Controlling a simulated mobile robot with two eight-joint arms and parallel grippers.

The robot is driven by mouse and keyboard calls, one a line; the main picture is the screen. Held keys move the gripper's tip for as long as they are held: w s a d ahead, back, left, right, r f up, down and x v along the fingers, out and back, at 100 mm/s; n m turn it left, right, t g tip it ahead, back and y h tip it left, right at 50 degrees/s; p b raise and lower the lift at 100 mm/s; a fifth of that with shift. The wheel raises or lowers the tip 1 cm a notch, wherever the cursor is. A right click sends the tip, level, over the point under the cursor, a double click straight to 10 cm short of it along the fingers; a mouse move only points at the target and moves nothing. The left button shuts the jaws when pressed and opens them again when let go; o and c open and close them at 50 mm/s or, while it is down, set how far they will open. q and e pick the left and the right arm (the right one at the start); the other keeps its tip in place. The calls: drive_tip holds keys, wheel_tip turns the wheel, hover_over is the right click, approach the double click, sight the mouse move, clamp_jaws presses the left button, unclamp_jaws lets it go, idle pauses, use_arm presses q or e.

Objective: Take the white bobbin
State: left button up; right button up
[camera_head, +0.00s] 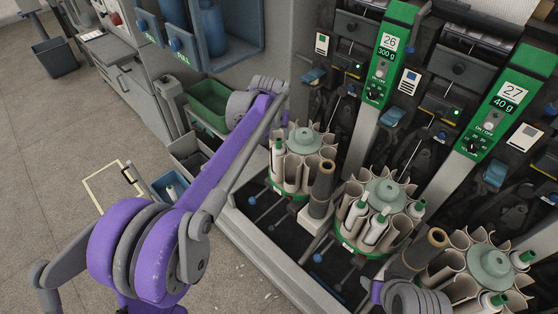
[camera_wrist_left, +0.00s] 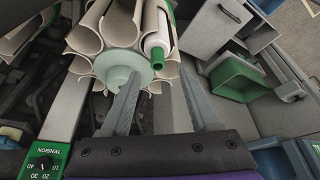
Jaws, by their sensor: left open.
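A white bobbin (camera_head: 278,158) with a green tip stands in an outer pocket of the left round magazine (camera_head: 303,140). In the left wrist view a white bobbin (camera_wrist_left: 158,28) with a green tip sits in a curved pocket beside the pale green hub (camera_wrist_left: 124,74). My left gripper (camera_wrist_left: 160,70) is open and empty. Its fingers lie on either side of the bobbin's green tip in that view, and I see no contact. In the head view my left arm reaches up towards the left magazine; its fingers are not clear there.
A middle magazine (camera_head: 384,190) and a right magazine (camera_head: 488,258) hold more white bobbins. Brown tubes (camera_head: 322,180) stand between them. Winder panels rise behind. A green bin (camera_head: 208,105) and a blue bin (camera_head: 168,186) lie left. The floor at far left is mostly clear.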

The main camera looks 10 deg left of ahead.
sight(279, 140)
use_arm(q)
drive_tip(key=shift+d+x, duration=0.2)
drive_tip(key=shift+x, duration=2.95)
drive_tip(key=c, duration=0.8)
drive_tip(key=shift+r, duration=0.1)
